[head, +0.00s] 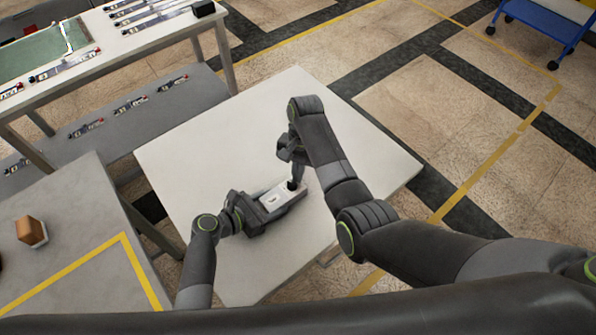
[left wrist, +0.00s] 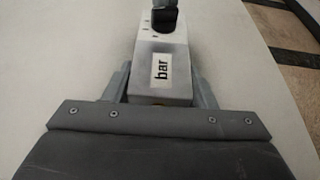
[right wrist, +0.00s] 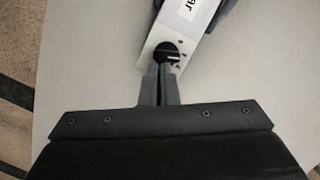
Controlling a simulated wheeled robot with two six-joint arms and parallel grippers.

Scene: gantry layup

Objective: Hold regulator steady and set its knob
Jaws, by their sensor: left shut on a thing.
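The regulator (head: 281,196) is a pale oblong block lying above the small table, with a white "bar" label (left wrist: 161,69) on its top face. My left gripper (head: 262,206) is shut on the end of the block near the label, one finger along each side. The dark round knob (right wrist: 166,53) with a light pointer mark is at the block's other end. My right gripper (head: 293,184) comes down over that end. Its fingers (right wrist: 161,85) are close together with their tips at the knob. Whether they touch the knob is unclear.
The pale tabletop (head: 350,130) around the regulator is clear. A grey table (head: 60,230) at the left bears an orange-brown block (head: 31,231) and yellow tape. A bench with a green panel (head: 45,55) and several small parts stands behind. A blue cart (head: 545,30) is far right.

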